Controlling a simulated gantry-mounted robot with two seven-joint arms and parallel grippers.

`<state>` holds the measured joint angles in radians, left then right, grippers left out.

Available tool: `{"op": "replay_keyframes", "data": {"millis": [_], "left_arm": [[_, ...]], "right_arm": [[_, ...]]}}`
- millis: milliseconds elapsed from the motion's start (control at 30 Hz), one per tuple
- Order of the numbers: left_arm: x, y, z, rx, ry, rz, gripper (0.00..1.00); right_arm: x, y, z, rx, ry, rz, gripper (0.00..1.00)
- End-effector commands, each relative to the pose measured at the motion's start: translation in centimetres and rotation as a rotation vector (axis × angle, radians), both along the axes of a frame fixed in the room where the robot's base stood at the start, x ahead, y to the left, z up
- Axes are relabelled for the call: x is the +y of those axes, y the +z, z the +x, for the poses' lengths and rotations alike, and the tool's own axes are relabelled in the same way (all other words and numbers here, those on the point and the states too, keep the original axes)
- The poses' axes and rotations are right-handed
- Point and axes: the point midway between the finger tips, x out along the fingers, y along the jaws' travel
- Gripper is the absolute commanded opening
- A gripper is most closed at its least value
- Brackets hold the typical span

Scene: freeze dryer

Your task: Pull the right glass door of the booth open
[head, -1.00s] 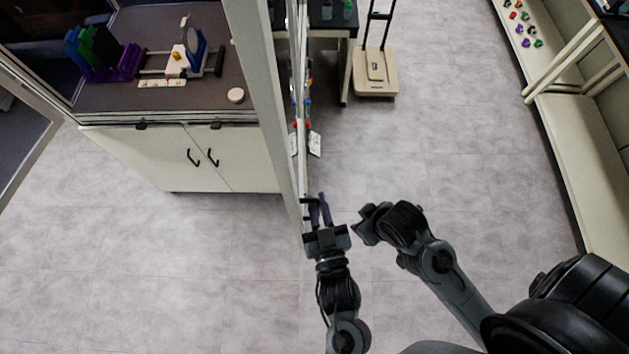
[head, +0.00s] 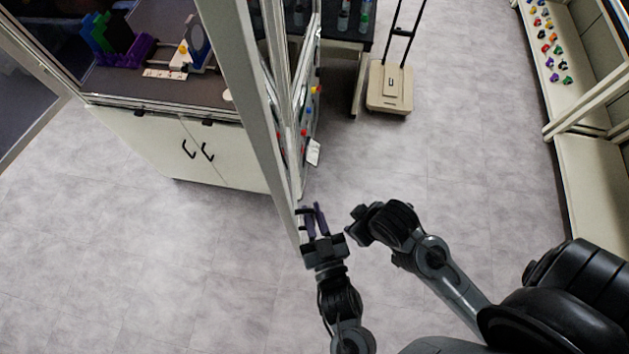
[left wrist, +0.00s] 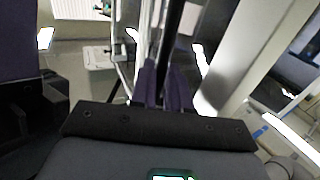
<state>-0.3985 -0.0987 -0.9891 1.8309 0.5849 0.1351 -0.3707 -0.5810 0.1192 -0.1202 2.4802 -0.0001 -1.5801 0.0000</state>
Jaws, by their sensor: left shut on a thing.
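The booth's right glass door (head: 250,110) shows at a steep angle in the head view, its pale frame running down toward my grippers. It stands out from the booth. My left gripper (head: 314,208) is at the near end of this frame, shut on the dark door handle (head: 302,211). In the left wrist view, the purple fingers (left wrist: 164,78) are on either side of a dark upright bar, the handle (left wrist: 175,35). The pale frame (left wrist: 235,60) is to its right. My right gripper (head: 356,226) is just to the right, apart from the door; its jaws are unclear.
The booth's cabinet (head: 170,155) has a dark top with a purple rack (head: 130,55) and a white device. Shelving (head: 590,170) lines the right. The floor between is clear.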

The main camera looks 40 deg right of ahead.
Motion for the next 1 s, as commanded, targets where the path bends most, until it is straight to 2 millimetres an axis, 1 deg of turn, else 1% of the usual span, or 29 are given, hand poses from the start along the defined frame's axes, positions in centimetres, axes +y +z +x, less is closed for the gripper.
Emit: {"op": "replay_keyframes", "data": {"millis": [33,233,267,333,367,833,1000], "left_arm": [[0.2,-0.7,0.3,0.011,0.004,0.013,0.0],[0.2,-0.7,0.3,0.011,0.004,0.013,0.0],[0.2,-0.7,0.3,0.011,0.004,0.013,0.18],[0.2,-0.7,0.3,0.01,0.004,0.013,0.28],[0.2,-0.6,0.3,0.009,0.004,0.011,0.31],[0.1,-0.3,0.0,0.005,0.001,0.005,0.31],[0.5,-0.5,-1.3,0.006,0.0,0.005,0.31]], "right_arm": [[0.0,-0.1,0.0,0.0,-0.001,0.001,0.43],[0.1,-0.1,0.0,0.0,-0.002,0.004,0.43],[0.1,-0.1,0.0,0.0,-0.002,0.005,0.43],[0.2,-0.1,0.0,0.002,-0.001,0.005,0.43],[0.2,-0.1,0.0,0.001,-0.001,0.006,0.43],[-0.1,-0.1,0.1,-0.002,0.004,-0.005,0.43],[-0.2,-0.7,0.0,0.0,0.005,-0.008,0.43]]}}
